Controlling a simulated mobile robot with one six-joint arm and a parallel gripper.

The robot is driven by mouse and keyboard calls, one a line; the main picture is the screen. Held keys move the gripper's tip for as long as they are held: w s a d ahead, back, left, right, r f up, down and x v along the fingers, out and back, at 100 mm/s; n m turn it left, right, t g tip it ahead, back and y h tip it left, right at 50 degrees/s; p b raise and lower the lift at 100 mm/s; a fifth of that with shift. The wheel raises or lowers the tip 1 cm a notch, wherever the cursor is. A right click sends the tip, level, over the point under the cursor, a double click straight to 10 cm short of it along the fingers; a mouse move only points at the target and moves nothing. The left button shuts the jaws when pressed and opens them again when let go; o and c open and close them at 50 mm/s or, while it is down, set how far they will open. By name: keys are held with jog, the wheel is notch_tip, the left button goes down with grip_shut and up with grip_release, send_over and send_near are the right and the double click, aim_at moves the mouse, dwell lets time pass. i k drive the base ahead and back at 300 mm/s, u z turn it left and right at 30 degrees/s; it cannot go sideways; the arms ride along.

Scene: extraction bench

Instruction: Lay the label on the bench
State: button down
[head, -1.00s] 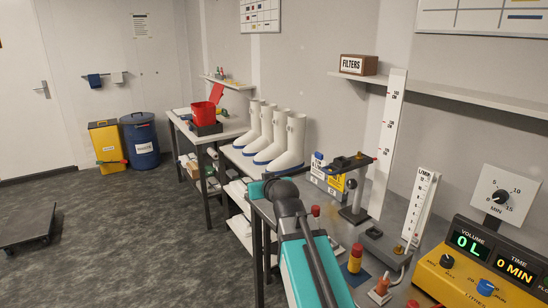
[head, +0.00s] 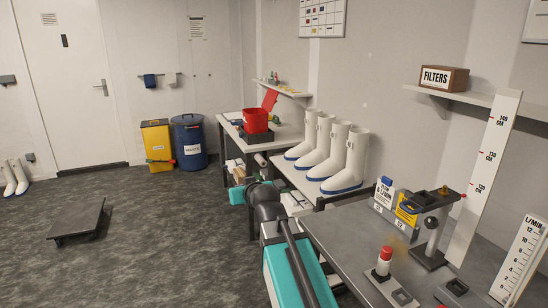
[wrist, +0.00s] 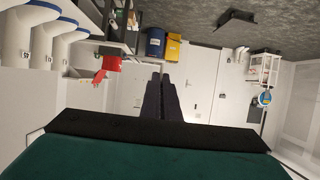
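The grey bench (head: 345,225) runs along the right in the head view. On it a small stand holds a white-and-blue card (head: 384,193) and a yellow card (head: 406,210), with print too small to read fully. I cannot tell whether either is the label; no loose label shows on the bare bench top. In the wrist view, my gripper (wrist: 161,78) has its two dark fingers together, with nothing visible between them. In the head view my arm hides the gripper.
A clamp stand (head: 431,235) and a red-topped post (head: 384,262) stand on the bench. White boots (head: 345,160) and a red bin (head: 256,121) stand beyond. A low dark platform (head: 78,218) lies on the floor at left, with open floor around it.

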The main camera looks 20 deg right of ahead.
aim_at(352, 240)
jog(key=u, duration=0.5)
jog(key=i, duration=1.05)
jog(key=u, duration=0.45)
